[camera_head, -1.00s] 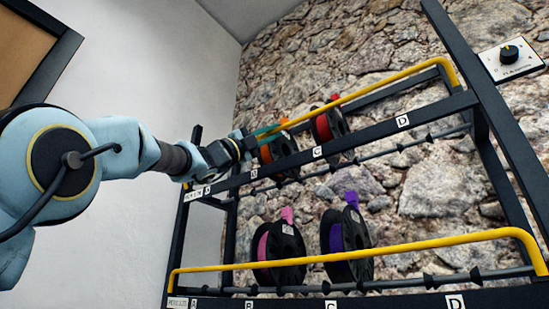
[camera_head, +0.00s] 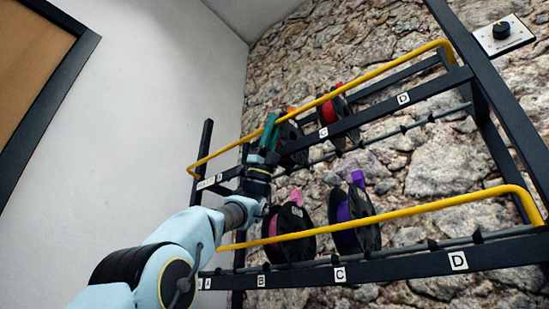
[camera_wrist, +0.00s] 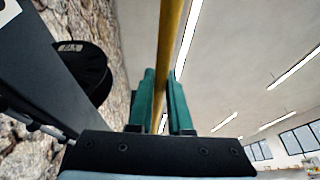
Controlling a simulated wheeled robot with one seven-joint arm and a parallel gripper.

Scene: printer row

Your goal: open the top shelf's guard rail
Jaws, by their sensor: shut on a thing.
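The top shelf's yellow guard rail (camera_head: 385,70) runs along the front of the upper shelf, above its dark labelled edge. My gripper (camera_head: 270,127) is at the left part of this rail, with its teal fingers pointing up. In the wrist view the rail (camera_wrist: 170,40) passes between the two teal fingers of my gripper (camera_wrist: 160,95), which are shut on it. Whether the rail has moved from its closed position cannot be told.
Behind the top rail are a red spool (camera_head: 337,110) and a partly hidden orange-topped spool (camera_head: 291,140). The lower shelf has its own yellow rail (camera_head: 420,209), a pink spool (camera_head: 292,222) and a purple spool (camera_head: 354,215). A dial box (camera_head: 503,35) is on the stone wall.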

